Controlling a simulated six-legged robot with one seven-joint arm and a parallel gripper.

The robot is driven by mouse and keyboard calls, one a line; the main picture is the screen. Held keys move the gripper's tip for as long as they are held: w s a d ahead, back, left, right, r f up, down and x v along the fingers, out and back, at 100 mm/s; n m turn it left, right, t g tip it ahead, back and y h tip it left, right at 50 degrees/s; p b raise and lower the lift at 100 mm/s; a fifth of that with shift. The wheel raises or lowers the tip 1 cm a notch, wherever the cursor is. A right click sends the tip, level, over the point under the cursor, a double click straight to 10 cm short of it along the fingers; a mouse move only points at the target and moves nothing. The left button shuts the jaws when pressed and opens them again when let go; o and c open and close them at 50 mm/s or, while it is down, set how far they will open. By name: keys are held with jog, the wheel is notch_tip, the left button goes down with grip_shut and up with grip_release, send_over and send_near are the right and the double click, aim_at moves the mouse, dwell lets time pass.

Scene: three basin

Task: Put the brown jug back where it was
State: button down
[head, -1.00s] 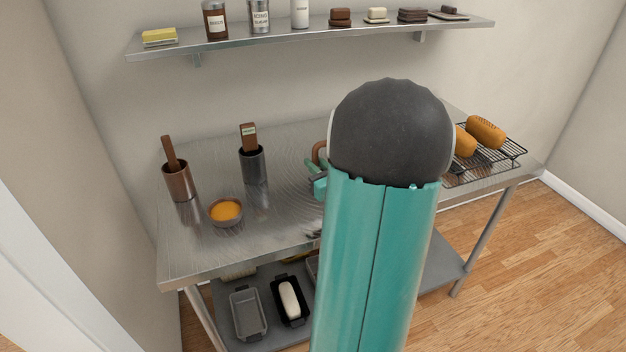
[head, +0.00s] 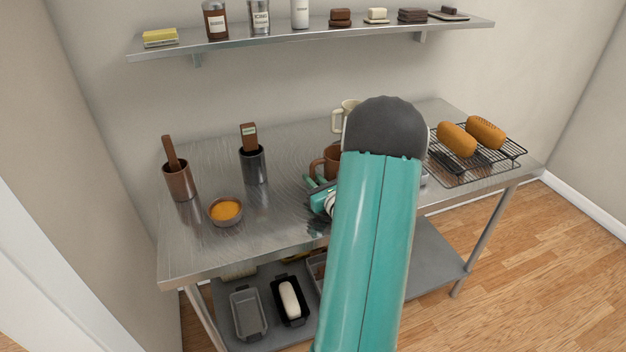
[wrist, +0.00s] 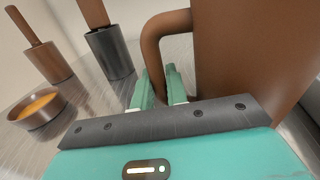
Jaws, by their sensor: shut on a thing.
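The brown jug (head: 331,157) is at the middle of the metal table, mostly hidden behind my arm in the head view. In the wrist view its brown body (wrist: 255,55) fills the right side, with its curved handle (wrist: 152,45) toward the left. My gripper (head: 316,184) is at the jug's handle side, and its fingers (wrist: 160,82) are shut on the lower part of the handle. The jug looks upright. Its base is hidden, so I cannot tell whether it touches the table.
A cream jug (head: 338,119) stands behind the brown one. A bowl of orange contents (head: 225,211), a brown holder (head: 180,182) and a dark holder (head: 253,165) stand left. A wire rack (head: 470,165) with loaves is right. A shelf (head: 300,38) hangs above.

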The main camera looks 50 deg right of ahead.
jog(key=shift+f, duration=0.15)
jog(key=c, duration=1.4)
grip_release()
